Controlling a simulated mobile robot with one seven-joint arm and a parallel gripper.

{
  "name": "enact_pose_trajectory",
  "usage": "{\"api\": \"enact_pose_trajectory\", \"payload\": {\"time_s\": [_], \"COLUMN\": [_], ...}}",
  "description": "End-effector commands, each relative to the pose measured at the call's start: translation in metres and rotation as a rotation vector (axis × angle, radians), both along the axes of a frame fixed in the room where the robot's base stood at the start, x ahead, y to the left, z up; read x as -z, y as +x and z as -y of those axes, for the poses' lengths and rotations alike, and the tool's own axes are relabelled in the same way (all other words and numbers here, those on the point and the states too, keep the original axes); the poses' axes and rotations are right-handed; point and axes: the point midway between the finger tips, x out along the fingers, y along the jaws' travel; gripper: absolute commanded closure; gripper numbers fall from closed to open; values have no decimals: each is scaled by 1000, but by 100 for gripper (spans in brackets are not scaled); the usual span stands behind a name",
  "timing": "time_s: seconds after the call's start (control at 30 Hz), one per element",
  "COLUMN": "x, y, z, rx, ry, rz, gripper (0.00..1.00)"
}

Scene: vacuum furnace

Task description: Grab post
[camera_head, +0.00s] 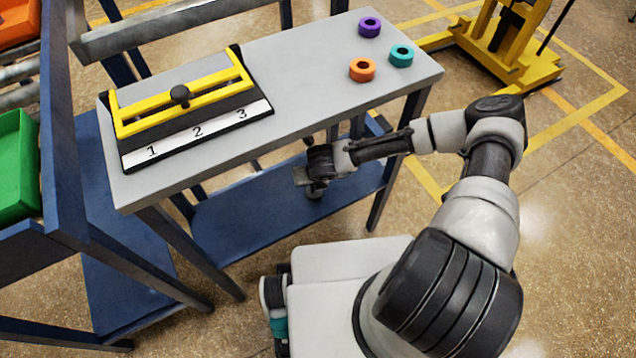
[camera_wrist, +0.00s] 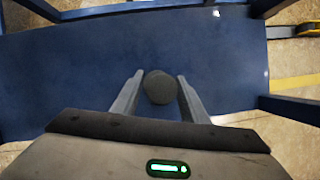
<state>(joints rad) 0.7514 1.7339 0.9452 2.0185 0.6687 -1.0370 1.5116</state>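A dark grey round thing, seen end-on and probably the post (camera_wrist: 160,88), shows between my two fingers in the wrist view, above the blue lower shelf. My gripper (camera_wrist: 160,76) is open, with one finger on each side of it and a narrow gap at both sides. In the head view my gripper (camera_head: 304,178) is below the front edge of the grey tabletop, above the blue shelf. A small grey part shows just under it there. I cannot tell how the post stands or what its lower end rests on.
The grey table (camera_head: 300,75) holds a yellow-barred fixture (camera_head: 185,95) marked 1, 2, 3, and purple (camera_head: 369,27), teal (camera_head: 401,55) and orange (camera_head: 362,69) rings. The blue shelf (camera_head: 240,215) lies between the table legs. A green bin (camera_head: 15,165) is at left.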

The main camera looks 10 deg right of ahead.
Motion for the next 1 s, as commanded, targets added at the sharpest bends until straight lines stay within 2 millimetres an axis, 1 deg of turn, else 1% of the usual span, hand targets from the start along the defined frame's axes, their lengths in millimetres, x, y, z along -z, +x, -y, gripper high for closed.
{"api": "enact_pose_trajectory", "payload": {"time_s": [0.03, 0.3, 0.37, 0.4, 0.53, 0.57, 1.0], "x": [3, 2, 2, 2, 2, 2, -1], "y": [-1, -1, -1, -1, -1, -1, 0], "z": [-1, -2, -2, -2, -2, -2, 0], "rx": [0, 0, 0, 0, 0, 0, 0], "ry": [0, 0, 0, 0, 0, 0, 0], "rz": [0, 0, 0, 0, 0, 0, 2], "gripper": [60, 60, 68, 75, 97, 100, 100]}}
